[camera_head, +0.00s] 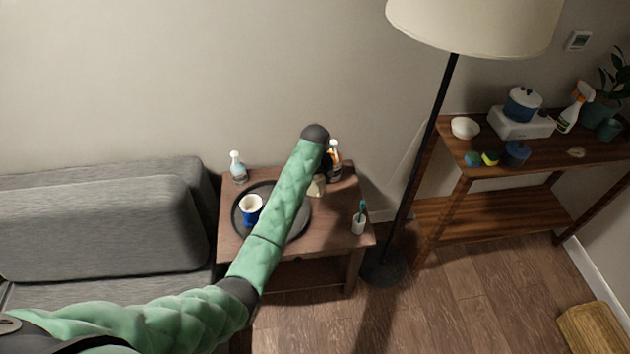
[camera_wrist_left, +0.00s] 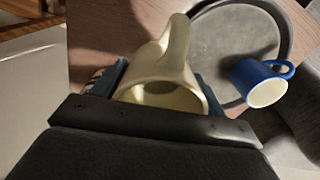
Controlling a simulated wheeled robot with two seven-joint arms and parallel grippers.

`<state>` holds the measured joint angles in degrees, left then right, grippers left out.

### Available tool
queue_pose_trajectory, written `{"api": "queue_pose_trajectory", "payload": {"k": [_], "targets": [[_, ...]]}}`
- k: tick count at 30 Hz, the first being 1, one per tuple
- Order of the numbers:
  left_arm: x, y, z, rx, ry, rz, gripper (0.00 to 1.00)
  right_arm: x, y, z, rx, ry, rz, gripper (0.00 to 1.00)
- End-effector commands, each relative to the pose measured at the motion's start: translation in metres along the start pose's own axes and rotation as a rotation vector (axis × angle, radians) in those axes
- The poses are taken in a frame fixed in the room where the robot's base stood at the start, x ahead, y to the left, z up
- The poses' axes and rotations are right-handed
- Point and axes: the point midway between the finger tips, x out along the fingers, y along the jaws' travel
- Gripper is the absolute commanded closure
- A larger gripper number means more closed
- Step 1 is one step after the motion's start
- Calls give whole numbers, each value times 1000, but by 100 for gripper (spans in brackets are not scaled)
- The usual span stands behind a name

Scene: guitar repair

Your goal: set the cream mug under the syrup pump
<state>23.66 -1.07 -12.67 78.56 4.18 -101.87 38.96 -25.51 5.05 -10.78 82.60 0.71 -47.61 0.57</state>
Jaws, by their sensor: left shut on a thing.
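The cream mug (camera_wrist_left: 165,75) is between the fingers of my left gripper (camera_wrist_left: 158,82) in the left wrist view, its mouth towards the camera and its handle pointing up the picture. The gripper is shut on it. In the head view the mug (camera_head: 317,188) shows only partly beside my left arm, near the tray's right side; its height above the table is unclear. A white-topped pump bottle (camera_head: 237,168) stands at the table's back left. I cannot tell which is the syrup pump.
A dark round tray (camera_head: 238,228) lies on the wooden side table (camera_head: 232,246), with a blue mug (camera_head: 250,210) on it. A cup with a toothbrush (camera_head: 359,220) stands at the table's right. A floor lamp (camera_head: 428,130) and a grey sofa (camera_head: 100,230) flank the table.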

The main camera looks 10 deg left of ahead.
Motion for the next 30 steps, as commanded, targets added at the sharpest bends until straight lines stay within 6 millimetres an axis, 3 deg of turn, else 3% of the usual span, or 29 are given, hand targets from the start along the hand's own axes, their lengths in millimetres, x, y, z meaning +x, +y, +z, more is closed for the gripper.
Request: {"api": "queue_pose_trajectory", "payload": {"k": [20,26,30], "targets": [[0,1,7,-32,0,0,65,0,-2,6,1,-6,-2,64],[-34,20,24,-30,5,2,65,0,-1,2,0,-2,-1,64],[-67,34,41,3,6,0,65,0,-1,0,0,-1,-1,64]]}}
